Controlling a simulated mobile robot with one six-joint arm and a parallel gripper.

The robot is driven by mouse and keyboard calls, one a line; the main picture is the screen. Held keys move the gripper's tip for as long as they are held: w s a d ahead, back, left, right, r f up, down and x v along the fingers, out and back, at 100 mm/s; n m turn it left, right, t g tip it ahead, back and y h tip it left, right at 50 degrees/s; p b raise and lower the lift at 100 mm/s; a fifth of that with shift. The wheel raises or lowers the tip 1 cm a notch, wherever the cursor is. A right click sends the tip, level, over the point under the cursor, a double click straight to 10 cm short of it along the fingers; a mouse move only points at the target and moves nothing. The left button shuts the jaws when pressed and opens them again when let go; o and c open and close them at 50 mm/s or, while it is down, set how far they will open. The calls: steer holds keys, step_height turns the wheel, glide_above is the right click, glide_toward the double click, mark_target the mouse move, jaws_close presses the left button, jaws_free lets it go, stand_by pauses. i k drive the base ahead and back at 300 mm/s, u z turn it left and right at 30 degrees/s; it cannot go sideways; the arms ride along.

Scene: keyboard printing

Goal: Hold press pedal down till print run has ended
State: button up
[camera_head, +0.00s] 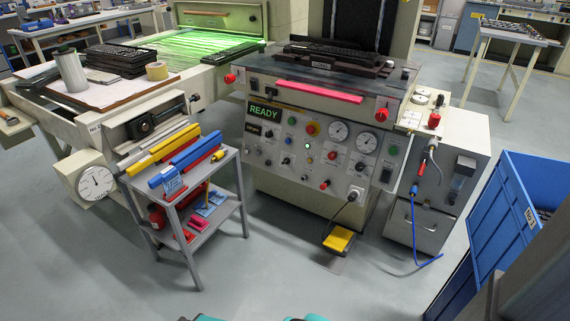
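The yellow press pedal (338,240) sits on the floor at the foot of the press (310,150), just right of its front centre. A black cable runs from the pedal up to a socket on the press panel. Nothing is seen touching the pedal. The display (264,112) on the panel reads READY in green. A keyboard-like black part (325,52) lies on the press bed, behind a pink bar (318,92). My gripper is not in view; only teal shapes show at the bottom edge.
A grey cart (192,200) with coloured bars stands left of the press. A grey cabinet (437,185) stands to the right, its blue hose trailing on the floor. A blue bin (510,215) is at the far right. The floor in front of the pedal is clear.

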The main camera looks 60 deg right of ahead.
mark_target(337, 240)
steer(key=u, duration=1.1)
steer(key=i, duration=0.85)
steer(key=z, duration=4.7)
steer(key=i, duration=0.15)
steer(key=u, duration=2.45)
